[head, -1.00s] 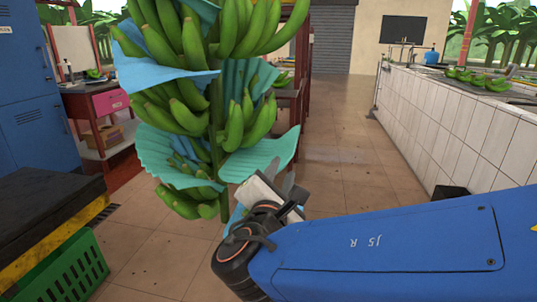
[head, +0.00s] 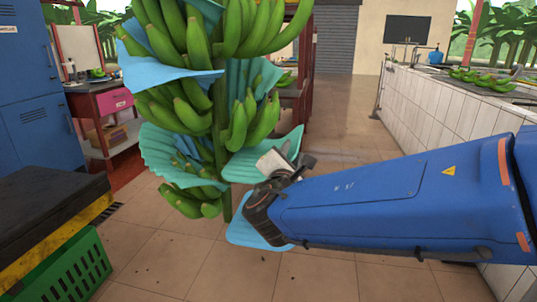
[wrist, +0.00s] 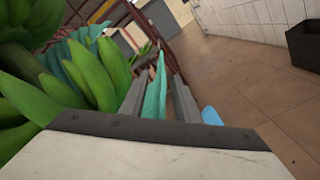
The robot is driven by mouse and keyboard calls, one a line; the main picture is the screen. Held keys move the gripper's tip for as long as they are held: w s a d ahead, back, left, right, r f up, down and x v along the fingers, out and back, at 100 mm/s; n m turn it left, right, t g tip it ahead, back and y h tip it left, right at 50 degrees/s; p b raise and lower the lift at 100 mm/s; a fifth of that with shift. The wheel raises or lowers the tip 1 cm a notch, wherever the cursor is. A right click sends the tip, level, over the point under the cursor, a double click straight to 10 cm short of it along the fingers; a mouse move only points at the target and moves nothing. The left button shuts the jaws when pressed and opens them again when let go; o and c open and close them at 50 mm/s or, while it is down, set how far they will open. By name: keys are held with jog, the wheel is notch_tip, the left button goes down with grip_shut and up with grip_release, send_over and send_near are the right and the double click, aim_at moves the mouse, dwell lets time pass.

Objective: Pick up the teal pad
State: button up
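A banana stem (head: 222,130) hangs upright with teal and blue pads between its hands of fruit. A teal pad (head: 262,153) sticks out low on the stem's right side. My gripper (wrist: 158,98) is at this pad; in the head view its fingers are mostly hidden behind its pale body. In the wrist view the teal pad (wrist: 156,88) stands edge-on between the two grey fingers, which are apart. Another teal pad (head: 168,152) is on the left side. A light blue pad (head: 247,236) shows below my gripper, partly covered by it.
Green bananas (wrist: 95,75) are close to the left of my fingers. A green crate (head: 72,272) and a dark padded block (head: 45,205) are at lower left. A white tiled counter (head: 435,112) runs along the right. The floor between is clear.

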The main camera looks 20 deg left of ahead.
aim_at(293, 147)
jog(key=shift+x, duration=1.6)
grip_shut()
jog(key=shift+d, duration=0.1)
